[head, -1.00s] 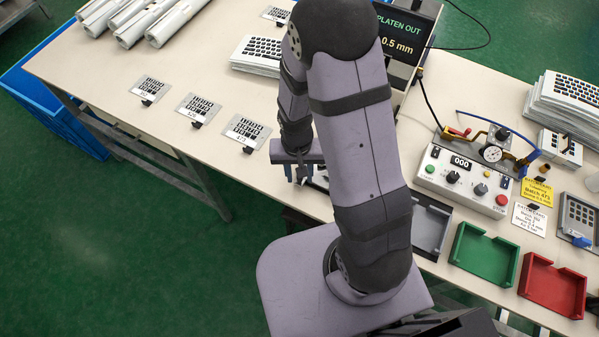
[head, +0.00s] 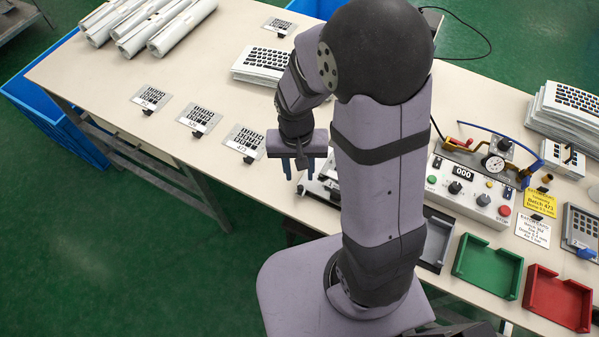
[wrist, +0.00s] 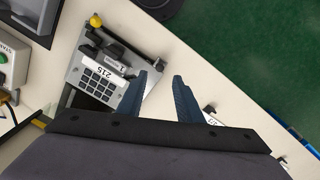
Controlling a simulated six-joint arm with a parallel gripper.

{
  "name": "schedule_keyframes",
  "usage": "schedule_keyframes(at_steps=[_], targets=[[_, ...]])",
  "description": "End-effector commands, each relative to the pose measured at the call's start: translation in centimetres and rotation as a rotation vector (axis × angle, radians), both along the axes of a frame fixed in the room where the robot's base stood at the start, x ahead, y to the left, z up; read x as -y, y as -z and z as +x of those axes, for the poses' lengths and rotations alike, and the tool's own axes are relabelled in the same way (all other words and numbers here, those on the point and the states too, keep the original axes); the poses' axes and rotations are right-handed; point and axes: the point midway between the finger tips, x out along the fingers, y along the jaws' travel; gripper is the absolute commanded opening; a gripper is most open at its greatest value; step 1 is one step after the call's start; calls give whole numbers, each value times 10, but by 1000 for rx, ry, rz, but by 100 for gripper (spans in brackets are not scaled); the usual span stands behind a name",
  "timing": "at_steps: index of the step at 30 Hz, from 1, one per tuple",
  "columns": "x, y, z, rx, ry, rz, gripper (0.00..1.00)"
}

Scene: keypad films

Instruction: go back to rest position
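My gripper (head: 297,170) hangs above the near edge of the table in the head view, its two blue fingers pointing down. In the wrist view the fingers (wrist: 167,78) stand apart with nothing between them, so it is open and empty. A metal fixture (head: 318,188) lies on the table below and just right of the gripper, partly hidden by my arm. The wrist view shows this fixture with a grey keypad (wrist: 97,82) on it, a tag reading 215 and a yellow knob (wrist: 95,20).
Three keypad plates (head: 199,118) lie left of the gripper, with another farther back. A control box (head: 470,190) with gauge and green (head: 487,268) and red (head: 557,298) trays stand at right. White rolls (head: 150,22) lie at the back left. Open floor is at the left.

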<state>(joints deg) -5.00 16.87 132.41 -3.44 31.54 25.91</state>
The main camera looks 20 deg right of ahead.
Motion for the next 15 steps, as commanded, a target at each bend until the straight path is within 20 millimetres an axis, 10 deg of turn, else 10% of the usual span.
schedule_keyframes(at_steps=[15], targets=[[0,0,0,-2,-34,1,33]])
